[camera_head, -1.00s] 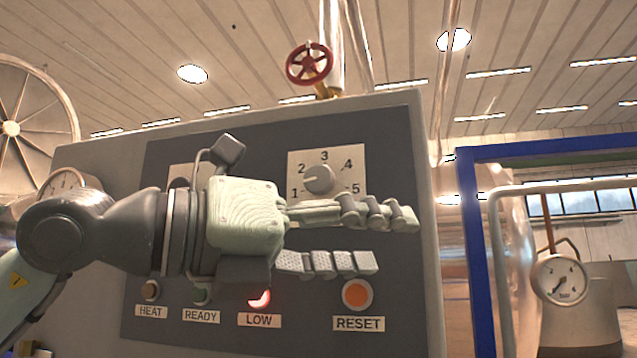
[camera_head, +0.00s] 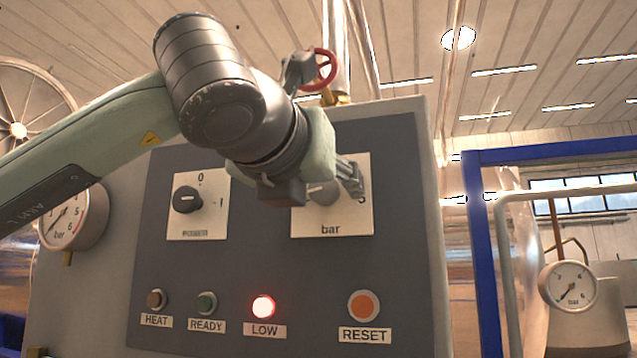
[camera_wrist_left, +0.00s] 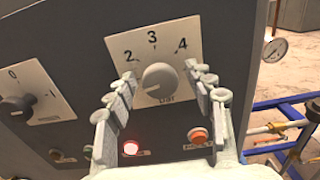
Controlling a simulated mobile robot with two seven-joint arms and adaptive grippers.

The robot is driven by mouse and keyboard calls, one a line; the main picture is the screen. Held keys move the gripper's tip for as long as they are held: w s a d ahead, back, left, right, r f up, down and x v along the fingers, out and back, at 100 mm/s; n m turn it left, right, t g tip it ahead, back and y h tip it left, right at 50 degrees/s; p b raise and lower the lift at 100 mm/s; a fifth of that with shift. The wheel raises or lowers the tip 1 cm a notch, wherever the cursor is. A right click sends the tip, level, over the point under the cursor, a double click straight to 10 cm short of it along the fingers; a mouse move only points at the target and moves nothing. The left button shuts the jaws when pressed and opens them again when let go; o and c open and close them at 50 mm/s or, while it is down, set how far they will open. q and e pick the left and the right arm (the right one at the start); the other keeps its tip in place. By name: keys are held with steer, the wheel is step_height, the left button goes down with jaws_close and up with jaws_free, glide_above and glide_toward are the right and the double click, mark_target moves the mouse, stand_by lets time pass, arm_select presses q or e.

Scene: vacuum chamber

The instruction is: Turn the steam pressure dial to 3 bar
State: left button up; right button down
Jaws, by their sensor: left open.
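The steam pressure dial is a round pale grey knob on a white plate marked "bar" (camera_head: 335,228). In the head view my left gripper covers part of the knob and most of its numbers. In the left wrist view the knob (camera_wrist_left: 160,80) shows whole, with 2, 3 and 4 above it; its light mark points to the lower left, away from 3. My left gripper (camera_head: 348,178) is open in front of the dial. In the wrist view its fingers (camera_wrist_left: 161,73) stand either side of the knob. I cannot tell whether they touch it. My right gripper is not in view.
A black power switch (camera_head: 187,200) is left of the dial. Below are the HEAT, READY, lit red LOW (camera_head: 263,306) and orange RESET (camera_head: 363,306) buttons. A red valve wheel (camera_head: 325,68) rises above the panel. A blue frame (camera_head: 480,250) stands to the right.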

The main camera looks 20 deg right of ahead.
arm_select(q)
steer(key=shift+w+d, duration=0.25)
steer(key=shift+w, duration=0.05)
steer(key=c, duration=1.1)
steer(key=shift+c, duration=0.3)
steer(key=shift+f, duration=0.1)
